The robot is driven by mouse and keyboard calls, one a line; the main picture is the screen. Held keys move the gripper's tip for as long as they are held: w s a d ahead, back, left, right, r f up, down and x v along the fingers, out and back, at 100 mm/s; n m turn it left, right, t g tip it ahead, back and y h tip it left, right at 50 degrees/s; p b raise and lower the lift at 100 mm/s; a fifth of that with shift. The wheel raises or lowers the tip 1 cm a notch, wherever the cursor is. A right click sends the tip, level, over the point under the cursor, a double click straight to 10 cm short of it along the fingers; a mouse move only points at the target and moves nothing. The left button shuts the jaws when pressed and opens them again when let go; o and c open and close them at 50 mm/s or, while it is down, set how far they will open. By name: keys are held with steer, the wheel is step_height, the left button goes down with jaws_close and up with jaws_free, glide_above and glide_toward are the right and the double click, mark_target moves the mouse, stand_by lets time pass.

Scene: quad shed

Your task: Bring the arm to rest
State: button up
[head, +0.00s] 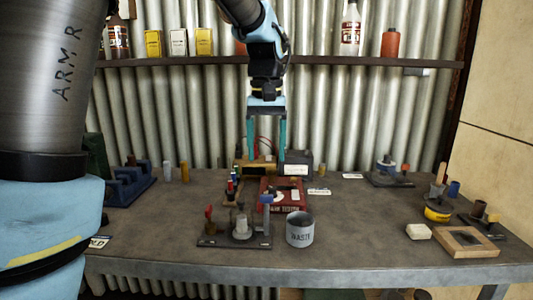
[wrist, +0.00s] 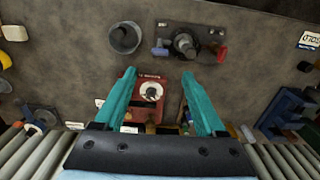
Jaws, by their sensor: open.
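My gripper (head: 266,150) hangs fingers-down over the back middle of the workbench (head: 345,245). Its two teal fingers are spread apart with nothing between them. In the wrist view the open gripper (wrist: 158,82) frames a red tester box (wrist: 130,101) with a round white dial. The red tester box also shows in the head view (head: 270,203), below and in front of the fingers. I cannot tell the exact height of the fingertips above the bench. My upper arm crosses the left side of the head view and hides part of the bench.
A grey waste cup (head: 300,230) and a fixture board (head: 235,241) with upright parts stand in front. A dark box (head: 298,163) is behind the tester. A blue rack (head: 130,186) is left, a wooden frame (head: 465,243) right. A shelf (head: 340,60) with bottles crosses the corrugated wall.

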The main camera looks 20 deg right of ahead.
steer(key=w+a+f+n, duration=0.1)
steer(key=a+f, duration=0.3)
steer(key=a, duration=0.3)
steer(key=w+a+f+n, duration=0.1)
steer(key=w+a+f, duration=0.15)
steer(key=a, duration=0.55)
steer(key=s+a+f, duration=0.3)
steer(key=a+f, duration=0.1)
steer(key=a, duration=0.3)
steer(key=s+a+f+n+t, duration=0.1)
steer(key=s+a+f, duration=0.3)
steer(key=a, duration=0.4)
steer(key=shift+f+n+t, duration=0.15)
steer(key=shift+n+t, duration=0.15)
steer(key=shift+a, duration=0.1)
